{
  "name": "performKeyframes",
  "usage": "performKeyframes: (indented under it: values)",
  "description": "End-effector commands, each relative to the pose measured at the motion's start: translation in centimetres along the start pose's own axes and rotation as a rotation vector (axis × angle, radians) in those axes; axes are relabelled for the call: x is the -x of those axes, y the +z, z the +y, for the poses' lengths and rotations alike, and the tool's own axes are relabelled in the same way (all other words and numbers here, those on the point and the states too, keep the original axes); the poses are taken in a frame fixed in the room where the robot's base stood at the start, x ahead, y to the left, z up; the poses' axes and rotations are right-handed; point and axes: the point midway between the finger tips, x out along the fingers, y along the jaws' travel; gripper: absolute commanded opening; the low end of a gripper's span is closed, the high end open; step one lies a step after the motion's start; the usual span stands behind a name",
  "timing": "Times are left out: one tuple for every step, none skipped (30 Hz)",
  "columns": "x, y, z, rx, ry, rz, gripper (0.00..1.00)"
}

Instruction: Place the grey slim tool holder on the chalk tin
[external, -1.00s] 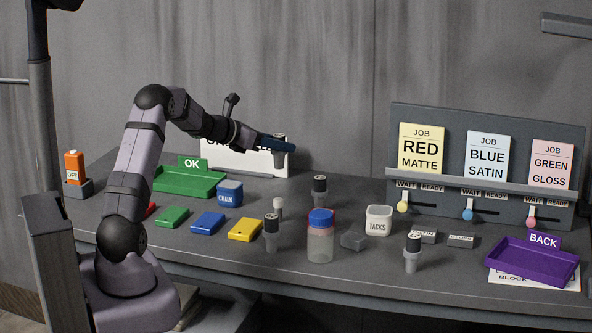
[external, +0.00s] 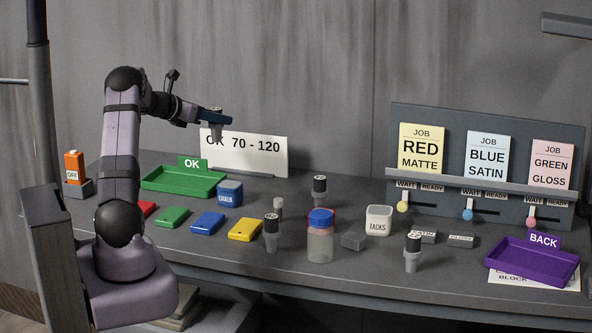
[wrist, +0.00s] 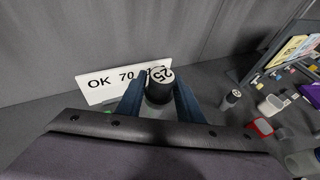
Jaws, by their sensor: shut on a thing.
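My gripper (external: 217,115) is high above the back left of the bench, shut on the grey slim tool holder (external: 216,132). The holder hangs roughly upright, its tapered end below the fingers. The chalk tin (external: 229,197) is a small blue box labelled CHALK, below and slightly right of the gripper in the external view. Its top looks bare. I cannot make out the tin in the wrist view.
The OK 70 - 120 sign (external: 245,153) stands behind, and the green OK tray (external: 184,194) lies left of the tin. Coloured flat blocks (external: 208,222) lie in front. Other holders (external: 272,238), a blue-lidded jar (external: 320,245) and a TACKS tub (external: 378,227) stand to the right.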

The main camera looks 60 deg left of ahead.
Motion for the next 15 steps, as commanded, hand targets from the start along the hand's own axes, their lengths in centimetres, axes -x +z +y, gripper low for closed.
performKeyframes:
  values:
    - [0.4, 0.2, -0.4, -0.008, -0.02, -0.003, 0.0]
    - [0.4, 0.1, -0.8, -0.015, -0.037, -0.002, 0.0]
    - [0.4, 0.0, -1.4, -0.025, -0.059, -0.002, 0.0]
    - [0.4, 0.0, -1.8, -0.031, -0.074, -0.002, 0.0]
    - [0.5, -0.1, -2.2, -0.037, -0.089, -0.002, 0.0]
    - [0.5, -0.2, -2.9, -0.046, -0.114, -0.002, 0.0]
    - [0.5, -0.2, -3.3, -0.052, -0.129, -0.002, 0.0]
    - [0.6, -0.3, -3.8, -0.059, -0.145, -0.002, 0.0]
    - [0.7, -0.4, -4.4, -0.071, -0.169, -0.002, 0.0]
    - [0.8, -0.4, -4.8, -0.077, -0.185, -0.003, 0.0]
    - [0.8, -0.4, -5.2, -0.082, -0.198, -0.003, 0.0]
    - [0.9, -0.4, -5.7, -0.09, -0.217, -0.003, 0.0]
    - [1.0, -0.5, -6.0, -0.094, -0.227, -0.002, 0.0]
    - [1.0, -0.4, -6.3, -0.098, -0.236, -0.002, 0.0]
    - [1.1, -0.4, -6.5, -0.102, -0.245, -0.003, 0.0]
